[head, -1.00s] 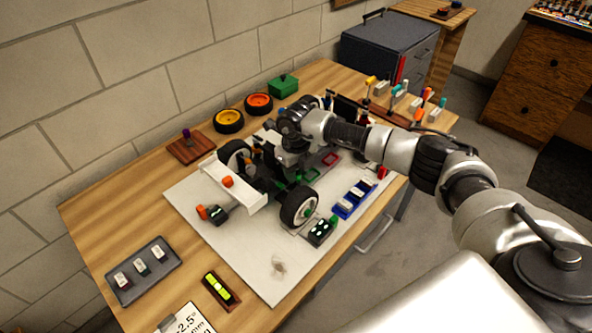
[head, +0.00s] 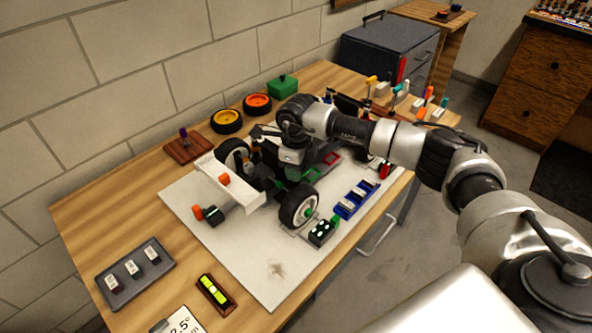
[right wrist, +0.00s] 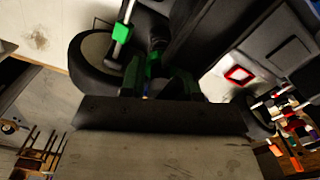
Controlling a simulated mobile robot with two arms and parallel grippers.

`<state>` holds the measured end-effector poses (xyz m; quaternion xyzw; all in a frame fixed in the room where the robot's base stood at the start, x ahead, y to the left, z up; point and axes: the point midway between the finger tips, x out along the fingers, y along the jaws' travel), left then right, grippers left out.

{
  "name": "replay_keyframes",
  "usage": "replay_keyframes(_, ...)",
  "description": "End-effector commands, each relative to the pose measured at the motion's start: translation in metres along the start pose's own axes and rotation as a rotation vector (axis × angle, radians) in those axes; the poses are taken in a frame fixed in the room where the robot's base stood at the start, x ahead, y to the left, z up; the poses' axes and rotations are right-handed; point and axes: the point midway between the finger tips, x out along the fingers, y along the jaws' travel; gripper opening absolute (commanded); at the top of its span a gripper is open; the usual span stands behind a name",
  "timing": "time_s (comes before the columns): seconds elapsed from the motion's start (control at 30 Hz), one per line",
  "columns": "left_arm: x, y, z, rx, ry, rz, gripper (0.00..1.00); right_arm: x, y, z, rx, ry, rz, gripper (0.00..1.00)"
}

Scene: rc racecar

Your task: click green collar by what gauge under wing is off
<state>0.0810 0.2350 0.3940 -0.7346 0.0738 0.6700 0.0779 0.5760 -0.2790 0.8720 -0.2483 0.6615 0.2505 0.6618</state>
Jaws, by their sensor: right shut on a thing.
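The race car has a white rear wing (head: 228,190) and black wheels, and it stands on a pale board (head: 240,265). A small dark gauge (head: 213,213) with a light face lies just under the wing's left end; its reading is too small to tell. My right gripper (head: 286,172) reaches down into the middle of the car, its fingertips largely hidden. In the right wrist view, the gripper (right wrist: 156,88) is shut on a green part (right wrist: 153,66), seemingly a green collar, beside the dark bodywork. Another green collar (right wrist: 121,33) sits on a silver rod near a wheel. My left gripper is out of view.
A dark dotted block (head: 321,232) and a blue tray (head: 356,199) lie near the board's front edge. A grey tray (head: 153,285) and a yellow level (head: 215,291) lie at the left. Several upright tools stand at the back right.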

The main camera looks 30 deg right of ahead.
Motion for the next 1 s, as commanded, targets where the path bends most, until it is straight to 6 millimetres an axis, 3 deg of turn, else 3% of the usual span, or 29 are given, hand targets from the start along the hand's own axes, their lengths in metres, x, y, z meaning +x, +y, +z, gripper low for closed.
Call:
replay_keyframes(0.47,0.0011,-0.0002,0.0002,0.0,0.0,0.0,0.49,-0.0009,-0.0005,0.0001,-0.017,-0.001,-0.001,0.08)
replay_keyframes(0.5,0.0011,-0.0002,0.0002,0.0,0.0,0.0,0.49,-0.0009,-0.0005,0.0001,-0.017,-0.001,-0.001,0.36)
replay_keyframes(0.63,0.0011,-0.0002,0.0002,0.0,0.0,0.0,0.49,-0.0007,-0.0004,0.0001,-0.016,-0.001,-0.001,0.56)
replay_keyframes(1.0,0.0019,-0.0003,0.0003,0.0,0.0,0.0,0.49,-0.0059,-0.0005,0.0004,-0.017,-0.001,-0.001,0.57)
